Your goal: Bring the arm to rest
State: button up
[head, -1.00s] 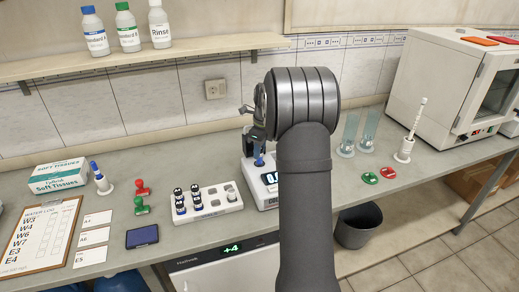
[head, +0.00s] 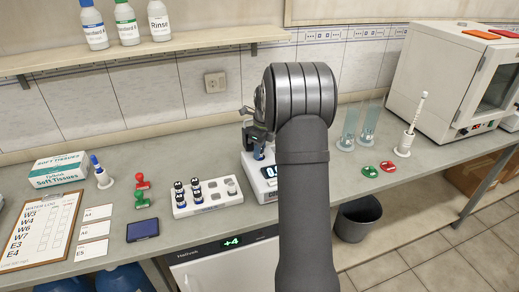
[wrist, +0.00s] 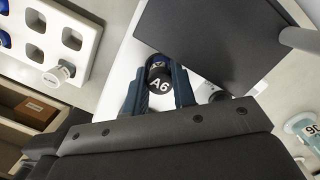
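My gripper (wrist: 160,74) shows in the wrist view with its two dark blue fingers on either side of a vial with a black cap marked A6 (wrist: 159,84). Whether the fingers press on the cap or stand just clear of it I cannot tell. In the head view my gripper (head: 257,138) is over the white bench instrument with a lit display (head: 266,186), right of the vial rack. My arm stretches up from the bottom of the head view and hides part of the instrument.
A white rack (head: 208,201) holds several vials, with some holes empty. Stamps (head: 141,190), a tissue box (head: 58,170) and a clipboard (head: 40,230) lie left. A shelf (head: 140,57) carries bottles above.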

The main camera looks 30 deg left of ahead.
jog(key=o, duration=1)
jog(key=shift+c, duration=0.2)
jog(key=shift+w+a+r, duration=0.1)
jog(key=shift+r, duration=3.1)
jog(key=shift+o, duration=0.4)
jog(key=o, duration=0.6)
jog(key=shift+c, duration=0.2)
jog(key=w+d+r+n+y, duration=0.1)
jog(key=w+r+n, duration=0.1)
jog(key=r+n, duration=0.5)
jog(key=w+d+r+n+y, duration=0.1)
jog(key=d+r+n+y, duration=0.1)
jog(key=r, duration=0.8)
jog(key=x, duration=1)
jog(key=shift+w+t, duration=0.4)
jog(key=shift+r, duration=0.1)
jog(key=v, duration=1)
